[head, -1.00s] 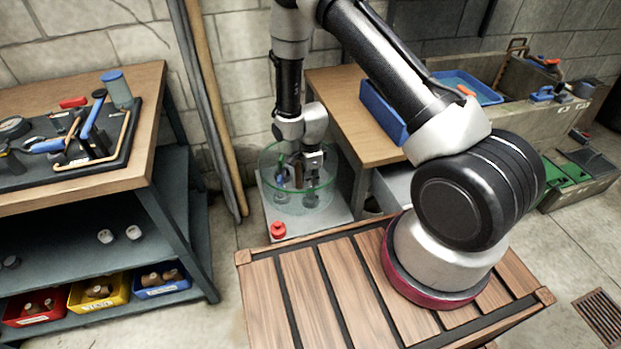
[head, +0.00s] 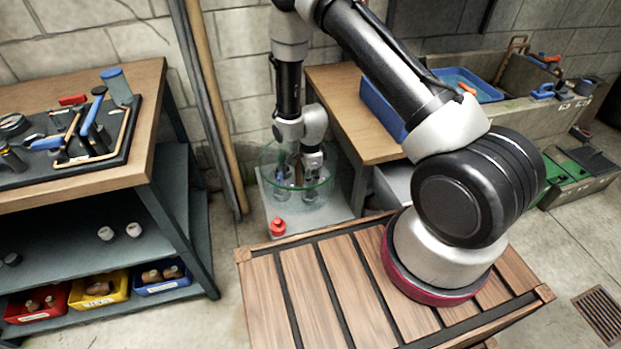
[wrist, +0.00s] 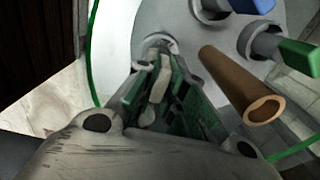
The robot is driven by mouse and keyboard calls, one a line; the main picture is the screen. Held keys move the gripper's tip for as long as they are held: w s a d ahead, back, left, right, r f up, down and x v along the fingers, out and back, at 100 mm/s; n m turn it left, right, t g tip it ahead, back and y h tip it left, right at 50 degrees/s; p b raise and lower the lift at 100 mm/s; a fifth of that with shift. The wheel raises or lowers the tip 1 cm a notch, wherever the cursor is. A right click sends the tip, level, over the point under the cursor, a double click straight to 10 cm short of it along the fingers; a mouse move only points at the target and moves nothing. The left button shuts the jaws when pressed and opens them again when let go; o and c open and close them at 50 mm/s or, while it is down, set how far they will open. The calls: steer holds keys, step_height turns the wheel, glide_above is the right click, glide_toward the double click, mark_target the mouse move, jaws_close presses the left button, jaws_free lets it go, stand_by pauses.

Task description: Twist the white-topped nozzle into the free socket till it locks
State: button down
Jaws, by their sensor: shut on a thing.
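My gripper (wrist: 160,97) is shut on the white-topped nozzle (wrist: 162,77), whose pale top shows between the green-padded fingers. A round grey collar (wrist: 157,41) lies just past the fingertips; how deep the nozzle sits in it is hidden. A green-topped nozzle (wrist: 268,43) and a blue-topped nozzle (wrist: 214,8) stand in their own collars at the upper right of the wrist view. In the head view, my gripper (head: 312,163) reaches down into the clear round tub (head: 272,183), where details are too small to tell.
A brown tube (wrist: 236,85) stands close right of my fingers. The tub's green rim (wrist: 92,62) surrounds the work. A red knob (head: 278,227) is on the tub's pale base (head: 335,212). A slatted wooden crate (head: 300,285) is in front; a tool bench (head: 130,165) stands left.

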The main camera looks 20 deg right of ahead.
steer(key=shift+f, duration=0.55)
stand_by(0.4)
steer(key=n, duration=1.2)
steer(key=shift+n, duration=0.4)
steer(key=c, duration=1.4)
jaws_free()
